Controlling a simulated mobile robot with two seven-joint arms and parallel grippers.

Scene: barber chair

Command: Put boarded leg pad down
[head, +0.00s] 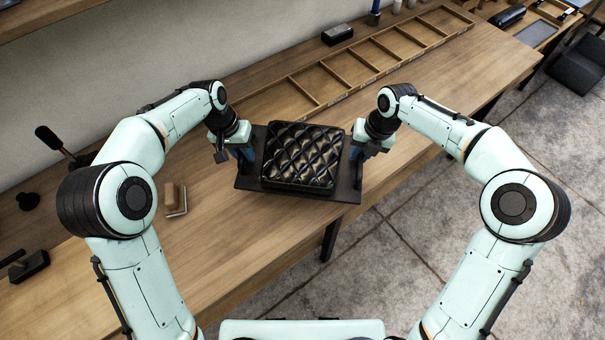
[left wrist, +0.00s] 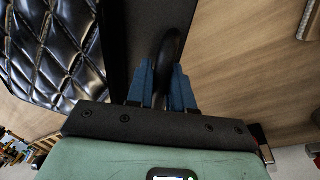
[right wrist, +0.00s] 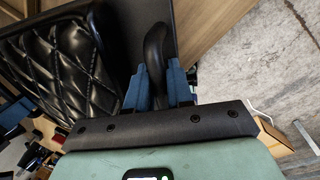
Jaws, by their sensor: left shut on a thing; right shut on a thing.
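The leg pad (head: 303,154) is a black, quilted, shiny cushion lying on a flat dark board (head: 345,185). The board is at the front edge of the wooden bench, partly over the floor; I cannot tell whether it touches the bench top. My left gripper (head: 243,156) is shut on the board's left handle, a curved black bar that shows in the left wrist view (left wrist: 172,50). My right gripper (head: 362,152) is shut on the right handle, which shows in the right wrist view (right wrist: 156,48). The pad also shows in the left wrist view (left wrist: 50,45) and right wrist view (right wrist: 60,60).
The wooden bench (head: 215,240) runs diagonally across the view. A divided wooden tray (head: 375,60) lies behind the pad. A small brown block (head: 170,195) and a metal angle sit left of the board. A dark tool (head: 28,266) lies further left. Bare bench lies in front of the block.

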